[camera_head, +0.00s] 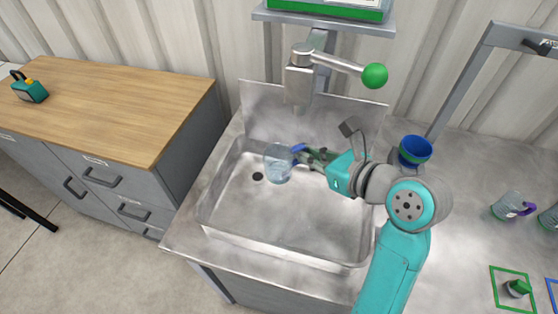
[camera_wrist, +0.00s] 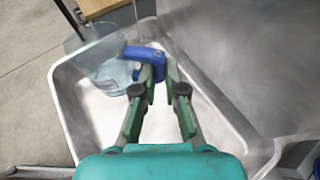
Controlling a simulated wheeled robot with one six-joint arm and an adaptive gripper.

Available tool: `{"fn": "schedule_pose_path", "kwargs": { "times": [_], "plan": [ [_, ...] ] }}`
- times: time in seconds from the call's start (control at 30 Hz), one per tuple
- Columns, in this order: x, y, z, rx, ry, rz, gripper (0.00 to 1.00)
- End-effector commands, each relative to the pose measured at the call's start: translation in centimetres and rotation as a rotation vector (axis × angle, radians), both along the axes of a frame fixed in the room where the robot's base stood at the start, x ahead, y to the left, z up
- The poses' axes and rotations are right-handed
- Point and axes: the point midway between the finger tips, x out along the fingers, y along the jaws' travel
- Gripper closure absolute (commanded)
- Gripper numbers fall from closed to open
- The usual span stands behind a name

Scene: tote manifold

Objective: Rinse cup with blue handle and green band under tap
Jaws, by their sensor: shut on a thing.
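A clear cup (camera_head: 278,164) with a blue handle is held over the sink basin (camera_head: 330,225), left of and below the tap (camera_head: 299,75). My gripper (camera_head: 300,152) is shut on the blue handle, which shows between the fingertips in the wrist view (camera_wrist: 145,55). The clear cup body (camera_wrist: 103,75) lies to the left there and looks tilted. I cannot make out a green band on it. The tap has a lever with a green ball (camera_head: 374,76) pointing right. No water stream is visible.
A blue bowl-like vessel (camera_head: 415,150) stands right of the sink. A cup with a purple handle (camera_head: 512,206) and a small green-topped item (camera_head: 518,288) in a green square are on the right counter. A wooden-topped cabinet (camera_head: 120,95) stands left.

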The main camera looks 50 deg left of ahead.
Motion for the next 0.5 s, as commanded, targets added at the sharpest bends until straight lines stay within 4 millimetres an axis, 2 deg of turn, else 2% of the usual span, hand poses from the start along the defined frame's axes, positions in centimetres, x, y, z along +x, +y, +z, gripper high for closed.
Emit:
{"fn": "schedule_pose_path", "kwargs": {
  "times": [0.5],
  "plan": [
    [-0.70,0.70,0.01,0.000,0.000,0.000,1.00]
  ]
}}
